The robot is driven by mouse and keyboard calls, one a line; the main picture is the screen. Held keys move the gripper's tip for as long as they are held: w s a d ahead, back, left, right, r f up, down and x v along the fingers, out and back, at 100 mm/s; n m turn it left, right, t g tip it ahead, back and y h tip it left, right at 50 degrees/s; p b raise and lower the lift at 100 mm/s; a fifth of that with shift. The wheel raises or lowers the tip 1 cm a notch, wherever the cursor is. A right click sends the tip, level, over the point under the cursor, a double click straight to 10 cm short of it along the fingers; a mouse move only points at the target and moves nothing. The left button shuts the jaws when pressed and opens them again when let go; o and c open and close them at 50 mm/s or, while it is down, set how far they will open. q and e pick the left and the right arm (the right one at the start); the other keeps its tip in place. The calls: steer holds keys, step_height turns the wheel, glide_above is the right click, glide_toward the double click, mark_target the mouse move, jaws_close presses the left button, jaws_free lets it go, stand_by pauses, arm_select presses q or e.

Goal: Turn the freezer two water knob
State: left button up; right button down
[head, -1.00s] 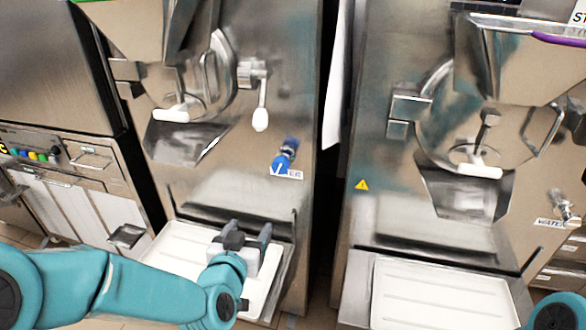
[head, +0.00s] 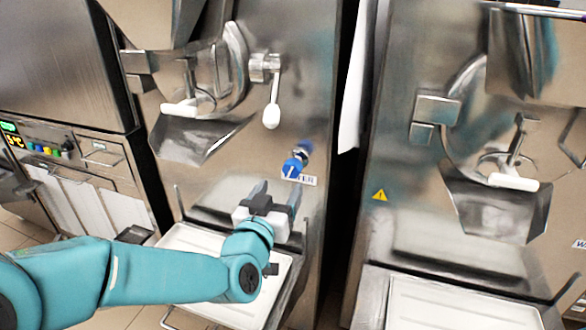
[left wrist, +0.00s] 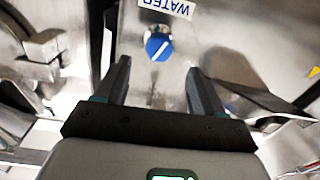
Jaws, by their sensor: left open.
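The blue water knob (head: 293,168) sits on the front of the left freezer (head: 300,100), beside a white WATER label (head: 300,180). In the left wrist view the knob (left wrist: 159,47) shows a white line across its face and lies between and beyond my fingertips. My left gripper (head: 276,190) is open and empty, just below the knob in the head view and apart from it. Its two fingers also show in the left wrist view (left wrist: 158,80). My right gripper is not in view.
A white tray (head: 190,240) lies under the left freezer's spout, below my left arm. A white-tipped lever (head: 272,115) hangs above the knob. The right freezer (head: 400,220) stands across a dark gap, with its own tray (head: 455,305).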

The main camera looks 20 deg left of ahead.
mark_target(291, 172)
arm_select(q)
steer(key=w, duration=0.9)
steer(key=shift+w+f, duration=0.1)
steer(key=shift+w, duration=0.15)
steer(key=shift+c, duration=0.3)
steer(key=c, duration=1)
